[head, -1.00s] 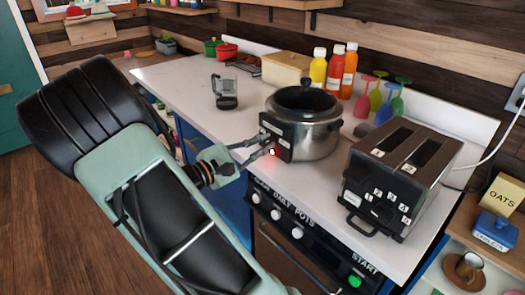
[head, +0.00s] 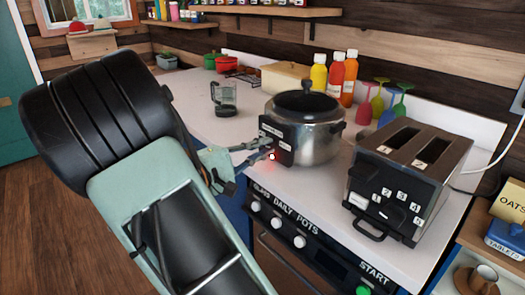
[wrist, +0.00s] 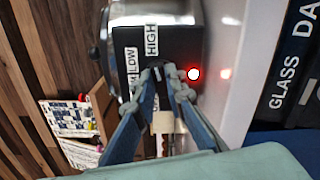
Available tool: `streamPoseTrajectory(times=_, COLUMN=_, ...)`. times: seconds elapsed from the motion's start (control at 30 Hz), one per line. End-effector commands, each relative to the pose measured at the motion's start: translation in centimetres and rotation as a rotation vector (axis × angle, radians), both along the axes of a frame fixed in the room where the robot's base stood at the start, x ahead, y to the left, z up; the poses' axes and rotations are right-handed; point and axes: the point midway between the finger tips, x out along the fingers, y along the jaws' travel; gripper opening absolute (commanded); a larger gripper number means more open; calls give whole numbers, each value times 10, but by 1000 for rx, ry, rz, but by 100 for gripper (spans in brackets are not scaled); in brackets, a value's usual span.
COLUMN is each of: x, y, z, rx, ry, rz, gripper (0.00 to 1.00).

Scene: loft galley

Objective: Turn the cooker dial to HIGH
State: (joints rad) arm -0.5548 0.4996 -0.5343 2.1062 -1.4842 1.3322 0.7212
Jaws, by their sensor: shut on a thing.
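The cooker (head: 305,135) is a round steel pot with a black lid, standing on the counter. Its black control panel (head: 273,140) faces my gripper (head: 266,149). My gripper (wrist: 160,70) is shut on the small dark dial (wrist: 157,70), just below the HIGH label in the picture. The fingers hide most of the dial, so I cannot tell its exact setting.
A black toaster (head: 408,180) stands right of the cooker, and a glass jug (head: 223,100) stands left. Bottles (head: 335,76) and coloured glasses (head: 385,100) are behind. Below the counter edge is a panel with white knobs (head: 277,223) and a green START button (head: 363,290).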

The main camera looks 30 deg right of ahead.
Motion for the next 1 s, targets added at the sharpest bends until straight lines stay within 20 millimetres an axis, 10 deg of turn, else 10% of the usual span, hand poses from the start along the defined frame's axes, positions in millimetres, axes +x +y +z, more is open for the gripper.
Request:
streamPoseTrajectory(times=0.37, x=0, y=0, z=-1, rx=3, ry=-6, rz=0, gripper=0)
streamPoseTrajectory(times=0.53, x=0, y=0, z=0, rx=3, ry=-5, rz=0, gripper=29)
streamPoseTrajectory(times=1.0, x=-2, y=20, z=0, rx=3, ry=-5, rz=4, gripper=29)
